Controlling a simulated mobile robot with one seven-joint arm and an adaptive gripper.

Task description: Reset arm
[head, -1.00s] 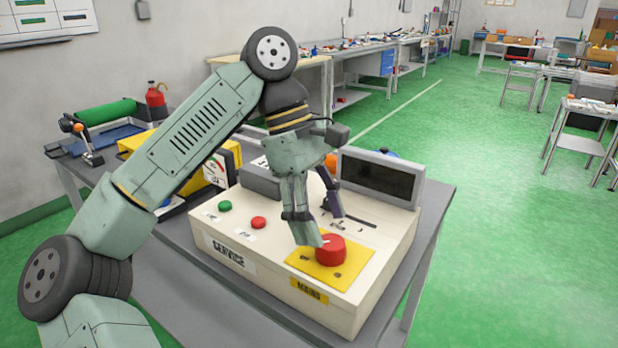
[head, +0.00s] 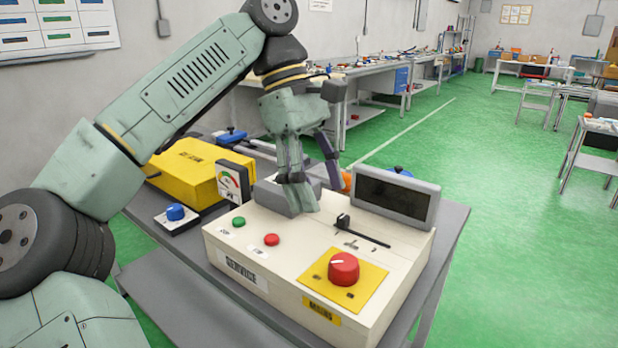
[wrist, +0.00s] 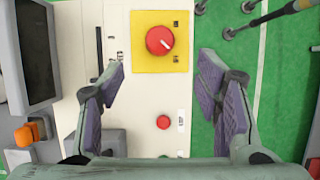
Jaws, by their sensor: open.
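My gripper (head: 318,198) is open and empty. A red button (wrist: 163,122) shows between the fingers.
A green button (head: 238,221) and a slider (head: 362,231) are on the box. A yellow case (head: 188,170), a gauge (head: 233,182) and a blue knob (head: 175,212) stand to its left on the grey table (head: 195,286).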

